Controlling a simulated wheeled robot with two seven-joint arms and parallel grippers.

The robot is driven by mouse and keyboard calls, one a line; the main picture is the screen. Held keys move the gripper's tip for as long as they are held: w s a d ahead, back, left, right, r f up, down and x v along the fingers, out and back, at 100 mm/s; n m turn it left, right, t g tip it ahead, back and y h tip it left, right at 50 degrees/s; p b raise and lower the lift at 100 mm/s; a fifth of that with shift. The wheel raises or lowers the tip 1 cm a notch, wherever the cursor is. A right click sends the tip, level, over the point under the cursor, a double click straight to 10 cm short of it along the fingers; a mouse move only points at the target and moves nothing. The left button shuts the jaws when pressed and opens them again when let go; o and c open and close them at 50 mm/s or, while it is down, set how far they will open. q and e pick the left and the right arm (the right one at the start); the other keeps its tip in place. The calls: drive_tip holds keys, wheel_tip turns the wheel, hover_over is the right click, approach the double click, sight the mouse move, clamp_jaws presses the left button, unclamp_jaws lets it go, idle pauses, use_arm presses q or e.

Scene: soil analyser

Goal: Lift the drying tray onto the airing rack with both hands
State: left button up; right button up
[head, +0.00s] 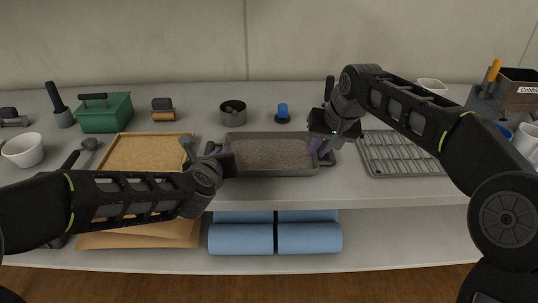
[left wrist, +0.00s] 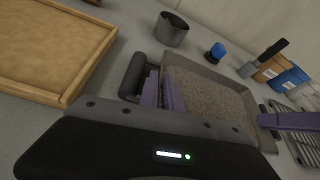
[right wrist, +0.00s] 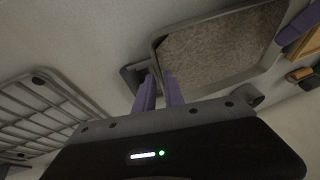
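The drying tray (head: 240,137) is a grey rectangular pan full of brown soil, resting on the bench in the middle of the head view. It has a dark handle at each end. My left gripper (left wrist: 162,82) is at the left handle (left wrist: 132,75), its purple fingers apart, between the handle bar and the tray wall in the picture. My right gripper (right wrist: 159,82) is at the right handle (right wrist: 133,77), its purple fingers apart with a gap between them. Neither view clearly shows a handle clamped. The airing rack (head: 400,154) is a metal grid right of the tray, empty.
A wooden board (head: 150,152) lies left of the tray. A dark cup (head: 233,114) and a blue-topped item (head: 283,113) stand behind it. A green box (head: 105,113) and white bowl (head: 23,150) are at left. Blue rolls (head: 240,238) lie on the lower shelf.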

use_arm(q)
drive_tip(key=shift+x, duration=0.9)
use_arm(e)
drive_tip(key=shift+w+a+f, duration=0.1)
drive_tip(key=shift+w+f, duration=0.1)
drive_tip(key=shift+f, duration=0.35)
use_arm(q)
clamp_jaws()
use_arm(e)
clamp_jaws()
use_arm(q)
drive_tip(key=shift+r, duration=0.15)
use_arm(e)
drive_tip(key=shift+r, duration=0.2)
